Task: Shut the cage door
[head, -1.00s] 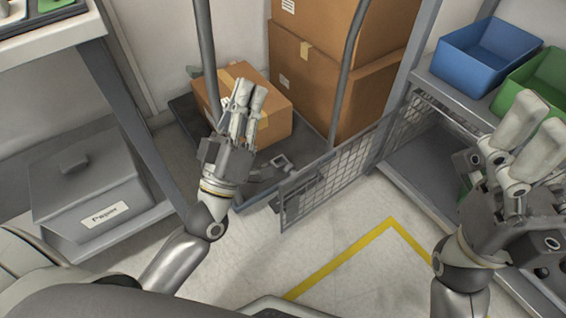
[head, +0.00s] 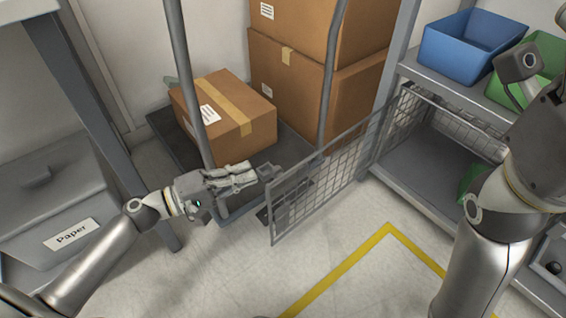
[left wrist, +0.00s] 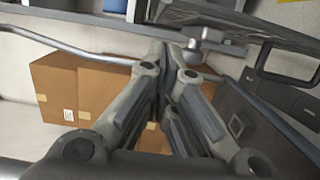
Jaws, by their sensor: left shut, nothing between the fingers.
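The cage door (head: 325,185) is a grey wire-mesh panel. It stands open, swung out from the lower bay of the shelf rack (head: 395,182) at right, its free edge toward the left. My left gripper (head: 262,172) is shut and empty, with its fingertips close to the upper corner of that free edge; whether they touch it I cannot tell. In the left wrist view the closed fingers (left wrist: 170,60) point at a small grey fitting, and mesh (left wrist: 190,12) shows above. My right gripper (head: 540,75) is raised at the upper right, partly cut off, its fingers unclear.
A cart (head: 165,130) with a cardboard box (head: 225,115) stands behind the door, with stacked boxes (head: 305,80) beyond. Blue (head: 470,48) and green bins sit on the rack. A grey "Paper" bin (head: 60,205) is at left. Floor inside the yellow line (head: 340,268) is clear.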

